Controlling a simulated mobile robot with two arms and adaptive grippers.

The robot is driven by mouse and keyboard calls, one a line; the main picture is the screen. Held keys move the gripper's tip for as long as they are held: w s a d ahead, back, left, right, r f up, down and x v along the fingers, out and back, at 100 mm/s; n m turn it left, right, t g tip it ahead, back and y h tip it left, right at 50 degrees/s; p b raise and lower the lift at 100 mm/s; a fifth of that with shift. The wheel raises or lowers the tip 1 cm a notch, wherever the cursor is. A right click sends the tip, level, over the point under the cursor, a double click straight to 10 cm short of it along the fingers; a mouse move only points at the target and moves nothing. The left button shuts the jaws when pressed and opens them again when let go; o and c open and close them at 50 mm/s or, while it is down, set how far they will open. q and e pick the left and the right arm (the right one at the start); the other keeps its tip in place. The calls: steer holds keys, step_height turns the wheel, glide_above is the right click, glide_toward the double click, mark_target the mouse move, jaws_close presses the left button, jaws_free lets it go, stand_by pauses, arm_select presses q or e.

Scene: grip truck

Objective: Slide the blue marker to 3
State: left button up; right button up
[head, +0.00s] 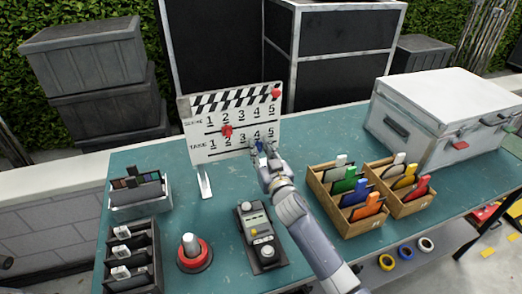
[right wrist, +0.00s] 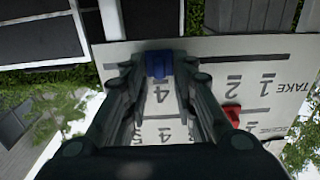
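A white clapperboard (head: 212,146) stands on the teal table, with SCENE and TAKE rows numbered 1 to 5. The blue marker (right wrist: 159,64) is at the 4 of the TAKE row in the right wrist view, where the board appears upside down. It is mostly hidden behind the gripper in the head view. My right gripper (head: 261,152) is at the board's lower right, its two fingers closed in on the marker's sides with no clear gap. A red marker (head: 227,131) sits near 2 of the SCENE row; it also shows in the right wrist view (right wrist: 232,115). My left gripper is not in view.
A grey control box (head: 262,235) and red push button (head: 194,253) stand in front of the board. Wooden bins (head: 349,228) with coloured tabs are right of my right arm. A silver case (head: 445,120) is at the back right. Dark trays line the left edge.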

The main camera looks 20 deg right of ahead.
jaws_close()
steer(key=shift+s+a+b, duration=0.1)
steer(key=shift+a+b, duration=0.6)
steer(key=shift+a, duration=1.7)
steer(key=shift+d, duration=0.2)
steer(key=shift+o, duration=1.9)
jaws_free()
steer(key=shift+f, duration=0.1)
steer(key=shift+s, duration=0.1)
glide_toward(243, 146)
steer(key=s, duration=0.5)
steer(key=shift+s+d, duration=0.1)
steer(key=shift+s, duration=0.15)
